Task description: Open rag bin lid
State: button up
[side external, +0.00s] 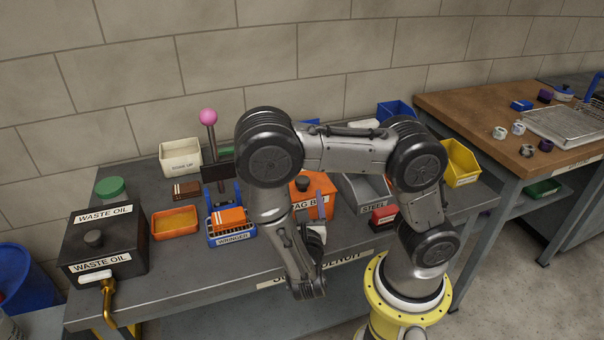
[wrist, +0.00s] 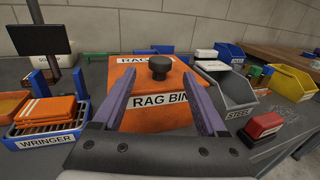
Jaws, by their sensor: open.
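The orange rag bin (side external: 326,206) stands on the grey bench, partly hidden behind my arm in the side view. In the wrist view the rag bin (wrist: 185,121) is straight ahead, with its label facing me. Its orange lid (wrist: 133,71) is shut and carries a dark round knob (wrist: 159,68). My gripper (wrist: 162,80) is open and empty in the wrist view. Its two purple fingers are spread in front of the bin, one to each side of the knob in the picture. I cannot tell how far the fingertips are from the knob.
The blue wringer (wrist: 45,137) with orange cloths stands left of the bin. A grey steel bin (wrist: 232,88) and a red block (wrist: 264,126) stand to its right. The black waste oil box (side external: 104,240) is at the bench's left end. A pink-topped lever (side external: 209,128) rises behind the wringer.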

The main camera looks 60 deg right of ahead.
jog(key=shift+x, duration=5)
jog(key=shift+c, duration=0.2)
grip_shut()
